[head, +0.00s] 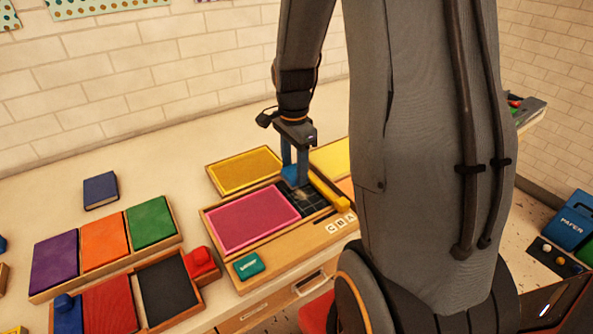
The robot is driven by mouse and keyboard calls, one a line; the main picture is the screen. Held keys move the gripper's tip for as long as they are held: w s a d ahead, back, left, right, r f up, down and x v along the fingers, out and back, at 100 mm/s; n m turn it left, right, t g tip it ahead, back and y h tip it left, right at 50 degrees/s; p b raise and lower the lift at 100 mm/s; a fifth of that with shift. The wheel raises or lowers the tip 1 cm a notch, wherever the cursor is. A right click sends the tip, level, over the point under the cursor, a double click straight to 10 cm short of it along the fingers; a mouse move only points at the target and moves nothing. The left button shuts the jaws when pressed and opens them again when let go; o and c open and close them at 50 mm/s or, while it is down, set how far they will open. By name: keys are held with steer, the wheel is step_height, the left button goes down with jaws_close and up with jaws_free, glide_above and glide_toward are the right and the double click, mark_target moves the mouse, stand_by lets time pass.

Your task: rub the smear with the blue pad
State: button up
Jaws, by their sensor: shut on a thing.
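My gripper (295,168) points down over the wooden board in the middle of the head view. It is shut on the blue pad (292,179), a small block between the fingertips. The pad is at the upper edge of a dark panel with a faint grid (316,202); I cannot tell whether it touches the surface. I cannot make out the smear; part of the dark panel is hidden by the pad and gripper.
A pink panel (252,219) is at left, a yellow tray (244,170) behind. Letter tiles (341,224) and a green block (249,265) lie in front. My arm hides the right side.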

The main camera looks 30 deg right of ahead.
mark_target(294, 171)
steer(key=shift+w+r+p, duration=0.1)
steer(key=shift+r+p, duration=0.2)
steer(key=shift+r, duration=0.2)
step_height(294, 171, up, 4)
steer(key=p, duration=0.3)
steer(key=shift+r, duration=0.1)
